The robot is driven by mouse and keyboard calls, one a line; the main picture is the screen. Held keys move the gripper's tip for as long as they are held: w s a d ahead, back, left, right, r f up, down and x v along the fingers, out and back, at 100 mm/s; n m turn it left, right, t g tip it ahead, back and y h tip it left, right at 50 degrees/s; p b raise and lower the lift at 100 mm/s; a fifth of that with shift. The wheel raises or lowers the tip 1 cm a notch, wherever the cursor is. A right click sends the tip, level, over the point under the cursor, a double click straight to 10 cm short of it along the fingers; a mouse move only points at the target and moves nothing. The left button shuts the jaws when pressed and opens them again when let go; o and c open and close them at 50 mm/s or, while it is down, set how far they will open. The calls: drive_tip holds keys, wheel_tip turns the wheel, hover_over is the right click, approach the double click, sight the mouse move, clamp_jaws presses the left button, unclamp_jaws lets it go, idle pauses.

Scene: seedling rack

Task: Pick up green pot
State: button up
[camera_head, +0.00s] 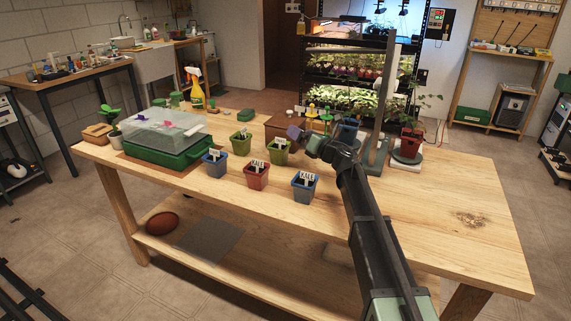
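Two green pots stand on the wooden table: one green pot (240,146) towards the left, and another green pot (278,154) to its right. Both are upright and carry white labels. My gripper (293,134) is at the end of my dark arm, which reaches in from the lower right. It appears just above and right of the right green pot in the picture; the height gap is hard to judge. Its fingers are small and dark, and I cannot tell whether they are open or shut. I see nothing clearly held.
Blue pots (215,168) and (304,190) and a red pot (256,180) stand close by. A green tray (178,155) with a clear dome is at left, a spray bottle (197,97) behind it. A red-brown plant pot (410,145) stands right.

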sight(272, 143)
drive_tip(key=f+n+g+b, duration=0.1)
drive_tip(key=f+n+g, duration=0.1)
drive_tip(key=n, duration=0.1)
drive_tip(key=w+d+f+n+g+y+b, duration=0.1)
drive_tip(key=f+n+g, duration=0.1)
drive_tip(key=n, duration=0.1)
drive_tip(key=d+f+n+g+b, duration=0.1)
drive_tip(key=f+n+g, duration=0.1)
drive_tip(key=f+n, duration=0.1)
drive_tip(key=shift+w+g+y, duration=0.25)
drive_tip(key=shift+g+y, duration=0.05)
drive_tip(key=shift+y, duration=0.1)
drive_tip(key=shift+s+d+n, duration=0.1)
drive_tip(key=shift+s+n, duration=0.05)
drive_tip(key=shift+n, duration=0.15)
drive_tip(key=shift+r, duration=0.15)
drive_tip(key=x, duration=1.1)
drive_tip(key=shift+s, duration=0.15)
drive_tip(key=c, duration=1.1)
